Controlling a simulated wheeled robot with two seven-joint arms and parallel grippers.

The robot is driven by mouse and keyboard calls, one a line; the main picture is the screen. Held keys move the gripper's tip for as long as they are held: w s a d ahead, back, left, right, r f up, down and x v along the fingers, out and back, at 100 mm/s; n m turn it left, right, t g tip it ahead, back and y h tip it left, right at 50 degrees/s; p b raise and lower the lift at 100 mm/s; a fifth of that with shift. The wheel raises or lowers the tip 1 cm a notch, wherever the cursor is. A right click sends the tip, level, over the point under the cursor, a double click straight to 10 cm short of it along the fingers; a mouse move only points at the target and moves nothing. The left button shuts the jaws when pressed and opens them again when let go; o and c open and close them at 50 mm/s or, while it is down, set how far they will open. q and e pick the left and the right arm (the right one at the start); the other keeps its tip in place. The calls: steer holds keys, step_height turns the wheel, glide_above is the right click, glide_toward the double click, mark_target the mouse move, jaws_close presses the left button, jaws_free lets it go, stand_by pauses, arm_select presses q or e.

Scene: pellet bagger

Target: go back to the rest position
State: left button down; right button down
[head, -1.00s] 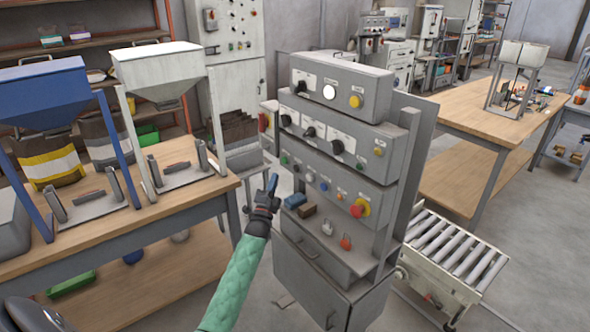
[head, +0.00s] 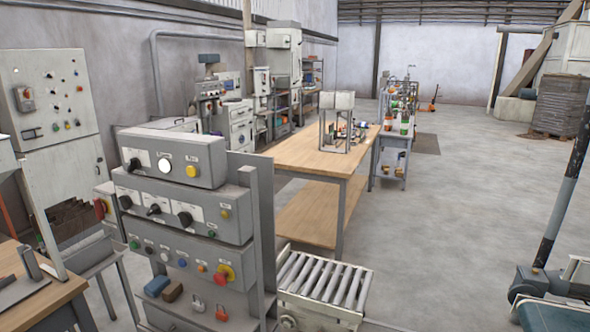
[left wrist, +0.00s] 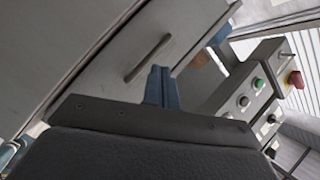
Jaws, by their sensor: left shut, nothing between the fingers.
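My left gripper (left wrist: 161,88) shows in the left wrist view as blue fingers closed together, with nothing between them. It is out of the head view. A pale grey surface with a slot-like handle (left wrist: 148,58) lies beyond the fingers; I cannot tell how far. My right gripper is in neither view. The grey control console (head: 185,205) stands at the lower left of the head view, with knobs, a yellow button and a red mushroom button (head: 222,277). A blue block (head: 157,286) and a brown block (head: 173,291) sit on its ledge.
A panel with green and red buttons (left wrist: 240,102) is right of the fingers. A roller conveyor (head: 325,280) stands right of the console. A wooden bench (head: 300,157) is behind it. A dark post (head: 565,190) stands at far right. Open floor (head: 440,230) lies between.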

arm_select(q)
steer(key=s+d+f+n+g+h, duration=0.1)
steer(key=s+d+f+g, duration=0.25)
steer(key=s+f, duration=0.35)
steer(key=s+d+f+n+g, duration=0.2)
steer(key=s+d+f, duration=0.3)
steer(key=s+f, duration=0.2)
steer(key=s+d+f+n+g+h, duration=0.1)
steer(key=s+d+f+g, duration=0.1)
steer(key=s+d+f, duration=0.35)
steer(key=s+d+f+n+g, duration=0.1)
steer(key=s+d+f+g, duration=0.1)
steer(key=s, duration=0.7)
steer(key=s+d+f+n+g, duration=0.1)
steer(key=s+d+f+g, duration=0.2)
steer(key=s, duration=0.5)
steer(key=s+d+f+n+g, duration=0.2)
steer(key=s+d+f, duration=0.2)
steer(key=s, duration=0.5)
step_height(320, 180, down, 3)
steer(key=shift+s+r, duration=0.15)
steer(key=shift+s, duration=0.15)
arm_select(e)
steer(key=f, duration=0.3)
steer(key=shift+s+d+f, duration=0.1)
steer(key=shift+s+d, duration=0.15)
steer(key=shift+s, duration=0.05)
arm_select(q)
steer(key=shift+d+g, duration=0.1)
steer(key=shift+g, duration=0.15)
